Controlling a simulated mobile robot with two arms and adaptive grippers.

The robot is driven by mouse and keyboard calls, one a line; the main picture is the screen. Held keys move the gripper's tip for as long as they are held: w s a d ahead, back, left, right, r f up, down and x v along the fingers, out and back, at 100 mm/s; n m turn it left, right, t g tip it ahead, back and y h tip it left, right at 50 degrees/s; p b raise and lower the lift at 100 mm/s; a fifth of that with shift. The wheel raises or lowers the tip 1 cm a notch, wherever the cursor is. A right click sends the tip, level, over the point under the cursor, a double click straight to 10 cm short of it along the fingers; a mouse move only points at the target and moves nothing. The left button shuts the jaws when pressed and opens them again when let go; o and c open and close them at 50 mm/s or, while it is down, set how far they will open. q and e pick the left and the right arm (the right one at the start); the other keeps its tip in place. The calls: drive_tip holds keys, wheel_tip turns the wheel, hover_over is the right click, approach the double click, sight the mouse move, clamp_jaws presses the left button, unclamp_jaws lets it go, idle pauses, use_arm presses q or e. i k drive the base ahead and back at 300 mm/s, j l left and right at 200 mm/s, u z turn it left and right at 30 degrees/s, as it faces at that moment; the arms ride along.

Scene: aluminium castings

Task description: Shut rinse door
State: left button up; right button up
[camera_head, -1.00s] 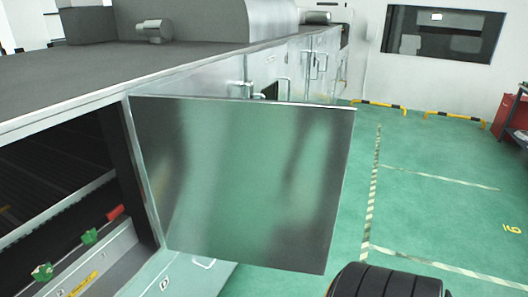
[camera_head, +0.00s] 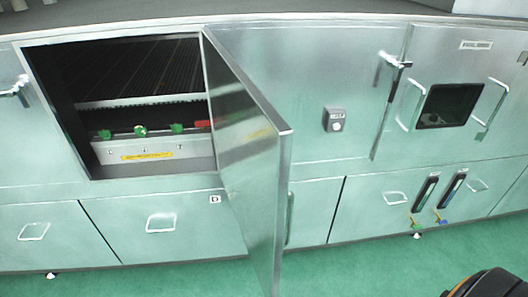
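The rinse door (camera_head: 247,140) is a shiny metal panel hinged at the right edge of a dark opening. It stands wide open, swung out toward me, seen nearly edge-on. Inside the opening show a dark slatted surface (camera_head: 140,68), green knobs (camera_head: 140,131), a red part and a yellow label (camera_head: 147,156). A dark, rounded part at the bottom right corner looks like part of my own arm. Neither gripper can be made out, and nothing of mine touches the door.
The long metal machine front runs across the view. A latch handle (camera_head: 393,62) and a windowed door (camera_head: 450,104) stand to the right, another handle (camera_head: 15,90) to the left. Lower panels have pull handles (camera_head: 160,222). Green floor (camera_head: 360,270) is clear in front.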

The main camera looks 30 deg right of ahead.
sight(253, 142)
drive_tip(key=i+l+u, duration=0.1)
drive_tip(key=l, duration=0.4)
drive_tip(key=i+l+u, duration=0.15)
drive_tip(key=l, duration=0.35)
drive_tip(key=l+u, duration=0.1)
drive_tip(key=l, duration=0.45)
